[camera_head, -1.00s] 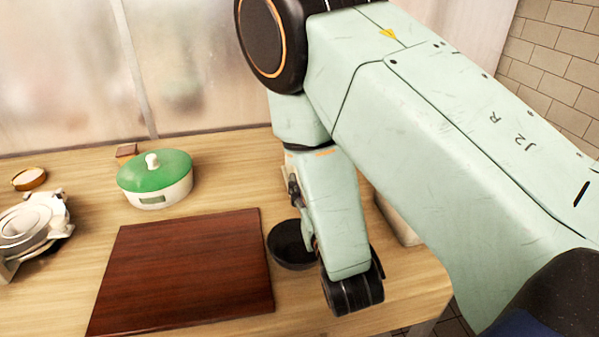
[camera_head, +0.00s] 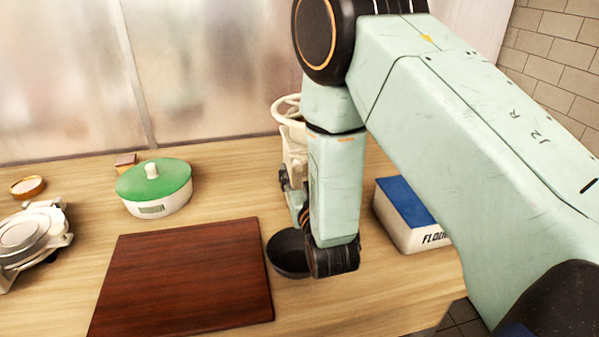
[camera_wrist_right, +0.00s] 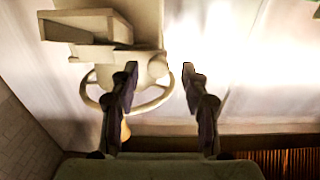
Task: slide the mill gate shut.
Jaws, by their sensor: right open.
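The cream mill (camera_head: 293,150) stands on the counter, mostly hidden behind my right arm in the head view; its ring-shaped wheel (camera_head: 286,108) shows at the top. In the right wrist view the mill body (camera_wrist_right: 142,25) fills the upper left, with a box-like part (camera_wrist_right: 84,28) and the wheel (camera_wrist_right: 92,97). I cannot tell for sure which part is the gate. My right gripper (camera_wrist_right: 159,72) is open; its left finger overlaps the mill and wheel in the picture, and I see nothing held. Contact cannot be told. My left gripper is not in view.
A dark bowl (camera_head: 285,262) sits below the mill. A brown board (camera_head: 185,275) lies front centre. A green-lidded pot (camera_head: 155,190), a white scale-like device (camera_head: 25,240) and a small round dish (camera_head: 28,187) are left. A blue-topped white box (camera_head: 400,230) stands right.

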